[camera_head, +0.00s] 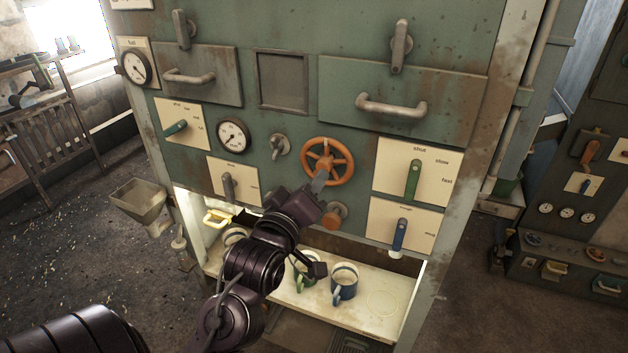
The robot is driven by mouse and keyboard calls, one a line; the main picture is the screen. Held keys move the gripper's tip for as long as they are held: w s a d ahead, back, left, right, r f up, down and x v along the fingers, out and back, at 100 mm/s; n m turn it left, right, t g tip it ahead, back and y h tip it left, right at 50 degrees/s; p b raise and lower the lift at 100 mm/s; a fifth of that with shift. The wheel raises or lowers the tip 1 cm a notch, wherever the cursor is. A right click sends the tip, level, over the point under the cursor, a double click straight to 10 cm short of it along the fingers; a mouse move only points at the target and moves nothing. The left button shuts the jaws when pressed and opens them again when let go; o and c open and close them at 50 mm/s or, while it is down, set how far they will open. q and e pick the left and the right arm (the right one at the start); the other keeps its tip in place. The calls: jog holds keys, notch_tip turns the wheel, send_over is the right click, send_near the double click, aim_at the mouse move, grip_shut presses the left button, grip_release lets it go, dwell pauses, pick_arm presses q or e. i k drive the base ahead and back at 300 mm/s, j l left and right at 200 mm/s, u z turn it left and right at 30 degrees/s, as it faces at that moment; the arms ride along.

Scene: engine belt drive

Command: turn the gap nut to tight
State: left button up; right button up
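An orange spoked handwheel (327,150) sits on the green machine front, right of centre. A smaller orange-brown round knob (335,214) sits just below it. No readable label shows which of these is the gap nut. My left gripper (320,178) points up at the lower rim of the handwheel. Its grey fingertips overlap the rim in the picture; whether they touch it I cannot tell. The finger gap is not clear from this angle. My wrist hides part of the panel left of the knob. My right gripper is not in view.
A green lever (412,180) and a blue lever (400,234) stand on cream plates right of the wheel. A small grey tap-like handle (279,146) is to the left. Mugs, including a blue one (344,281), stand on the shelf below.

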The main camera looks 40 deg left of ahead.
aim_at(277, 145)
jog(key=u, duration=1.35)
